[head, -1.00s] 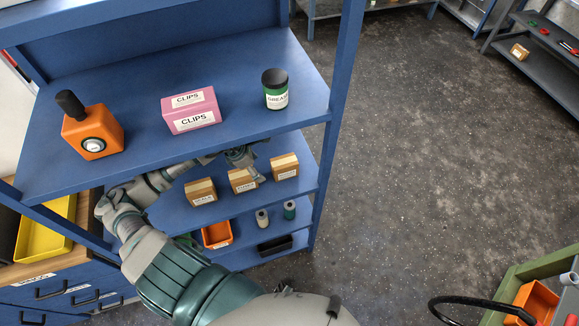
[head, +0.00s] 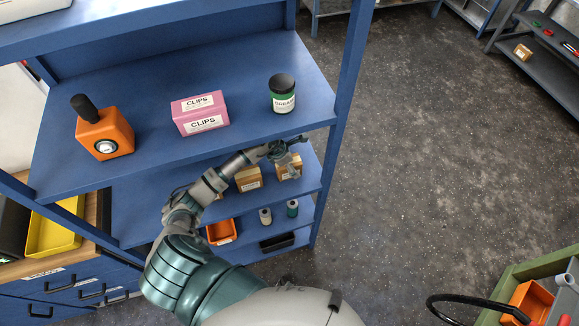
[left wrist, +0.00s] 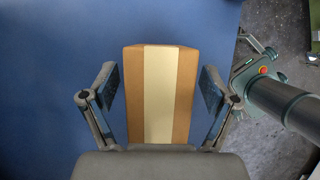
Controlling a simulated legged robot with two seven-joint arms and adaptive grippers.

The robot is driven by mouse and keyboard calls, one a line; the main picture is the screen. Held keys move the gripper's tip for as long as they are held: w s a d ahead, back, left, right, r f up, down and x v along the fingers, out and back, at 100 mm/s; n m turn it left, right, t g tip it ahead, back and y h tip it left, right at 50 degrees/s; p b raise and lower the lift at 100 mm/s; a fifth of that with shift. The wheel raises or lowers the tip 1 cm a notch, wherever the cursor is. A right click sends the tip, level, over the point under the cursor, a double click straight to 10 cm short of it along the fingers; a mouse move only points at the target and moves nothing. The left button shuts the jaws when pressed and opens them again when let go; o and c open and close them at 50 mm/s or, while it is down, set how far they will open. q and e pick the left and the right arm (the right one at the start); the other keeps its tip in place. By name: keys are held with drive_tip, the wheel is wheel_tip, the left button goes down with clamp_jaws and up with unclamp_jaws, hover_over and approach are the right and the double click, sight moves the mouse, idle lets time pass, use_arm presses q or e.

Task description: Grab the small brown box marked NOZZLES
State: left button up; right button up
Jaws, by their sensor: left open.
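Several small brown boxes stand on the blue middle shelf. The right one (head: 289,172) is partly behind my left gripper (head: 287,156), and the middle one (head: 248,179) is left of it. Another is mostly hidden by my left arm. Their labels are too small or covered to read in the head view. In the left wrist view a brown box (left wrist: 162,95) with a pale tape stripe lies between the spread fingers of my left gripper (left wrist: 160,88), with a gap on each side. What looks like my right gripper (left wrist: 252,48) shows beyond the shelf edge; its jaws are unclear.
Above, the upper shelf (head: 190,150) holds an orange device (head: 104,135), a pink CLIPS box (head: 200,113) and a dark-lidded green jar (head: 283,94). Below are an orange bin (head: 221,232) and two small cylinders.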

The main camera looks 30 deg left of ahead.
use_arm(q)
drive_tip(key=shift+a+f, duration=0.15)
drive_tip(key=shift+a, duration=0.3)
drive_tip(key=shift+d, duration=0.15)
drive_tip(key=shift+d+f, duration=0.1)
drive_tip(key=shift+d, duration=0.25)
drive_tip(key=shift+a, duration=0.1)
use_arm(e)
drive_tip(key=shift+a+f, duration=0.25)
drive_tip(key=shift+f, duration=0.05)
use_arm(q)
drive_tip(key=shift+a, duration=0.1)
use_arm(e)
drive_tip(key=shift+a, duration=0.1)
use_arm(q)
drive_tip(key=shift+a+f, duration=0.15)
drive_tip(key=shift+a, duration=0.05)
drive_tip(key=c, duration=0.7)
drive_tip(key=shift+d, duration=0.1)
drive_tip(key=c, duration=0.7)
drive_tip(key=shift+d, duration=0.15)
drive_tip(key=shift+c, duration=0.2)
use_arm(e)
drive_tip(key=shift+a, duration=0.6)
